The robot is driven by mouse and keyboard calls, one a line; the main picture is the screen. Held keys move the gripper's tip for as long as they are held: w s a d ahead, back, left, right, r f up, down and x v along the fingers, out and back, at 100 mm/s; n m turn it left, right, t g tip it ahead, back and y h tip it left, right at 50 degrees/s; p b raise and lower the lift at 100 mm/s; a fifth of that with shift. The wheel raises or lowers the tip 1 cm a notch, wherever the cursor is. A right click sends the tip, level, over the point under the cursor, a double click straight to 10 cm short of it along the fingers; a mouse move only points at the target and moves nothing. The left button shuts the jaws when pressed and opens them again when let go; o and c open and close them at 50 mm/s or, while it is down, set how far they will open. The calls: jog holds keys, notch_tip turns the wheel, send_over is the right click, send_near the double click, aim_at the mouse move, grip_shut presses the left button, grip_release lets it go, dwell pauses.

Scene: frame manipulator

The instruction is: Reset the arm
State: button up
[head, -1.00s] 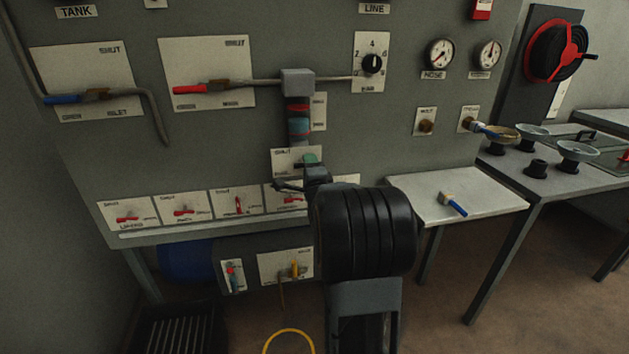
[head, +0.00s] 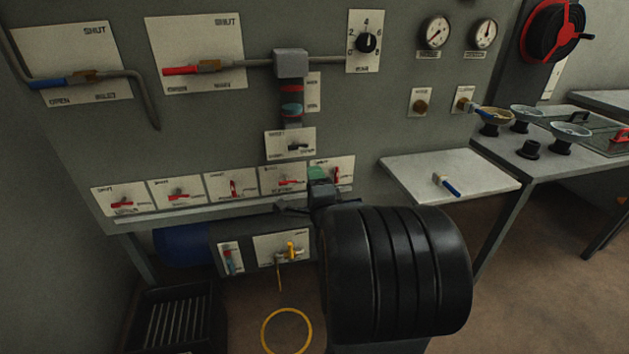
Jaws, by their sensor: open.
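My gripper (head: 318,190) shows small and dark in the middle of the head view, in front of the panel's lower valve row. It is open, and its fingers are partly hidden by my own black ribbed arm. A green piece shows at its far end; I cannot tell whether it is part of the gripper. The nearest valve plates are the rightmost one (head: 332,172) in the row and the dark-handled valve (head: 298,147) above it. I cannot tell whether the gripper touches anything.
The grey panel (head: 215,130) fills the back. A white shelf (head: 415,180) at right holds a blue-handled brush (head: 447,185). A yellow ring (head: 286,331) and a dark slatted crate (head: 175,322) are low down. A table (head: 540,165) with several small bowls stands at far right.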

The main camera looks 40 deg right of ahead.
jog(key=shift+r, duration=0.15)
dwell(0.3)
jog(key=a+r+n+g+y+p, duration=0.5)
jog(key=a+r+n+g+p, duration=0.25)
jog(key=a+n+p, duration=0.55)
jog(key=s+a+r+n+g+y+p, duration=0.3)
jog(key=s+a+r+n+g+p, duration=0.3)
jog(key=s+a+n+p, duration=0.3)
jog(key=s+a+n+g, duration=0.1)
jog(key=s, duration=0.2)
jog(key=shift+r+n+y, duration=0.25)
jog(key=shift+n+y, duration=0.05)
jog(key=shift+y, duration=0.1)
